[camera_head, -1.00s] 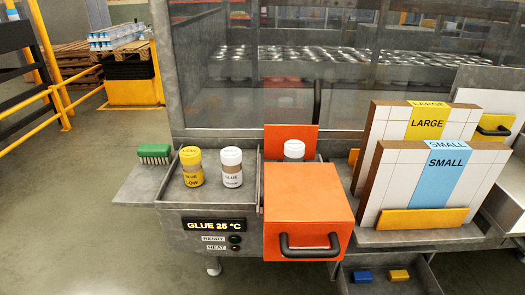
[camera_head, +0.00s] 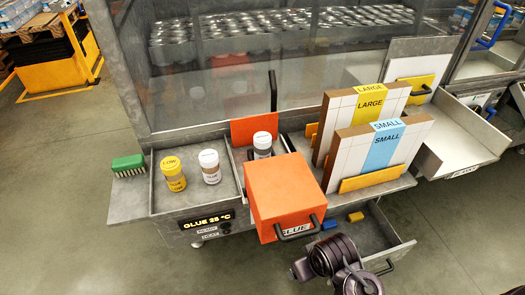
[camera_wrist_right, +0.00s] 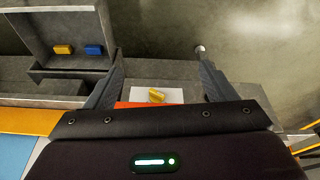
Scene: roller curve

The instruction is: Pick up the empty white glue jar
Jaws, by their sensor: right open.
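A white-capped glue jar (camera_head: 210,166) with a white label stands upright in the grey tray, just right of a yellow-capped jar (camera_head: 172,174) marked LOW. A second white-capped jar (camera_head: 262,144) stands behind the orange box (camera_head: 285,190), its lower part hidden. I cannot tell which jar is empty. My right arm shows at the bottom of the head view, well right of the tray. In the right wrist view my right gripper (camera_wrist_right: 160,75) is open, its fingers far apart, with no jar held between them. My left gripper is out of view.
A green brush (camera_head: 128,165) lies on the ledge left of the tray (camera_head: 196,200). LARGE and SMALL boards (camera_head: 372,150) stand right of the orange box. An open drawer (camera_head: 375,235) below holds blue and yellow blocks. A glass panel rises behind the tray.

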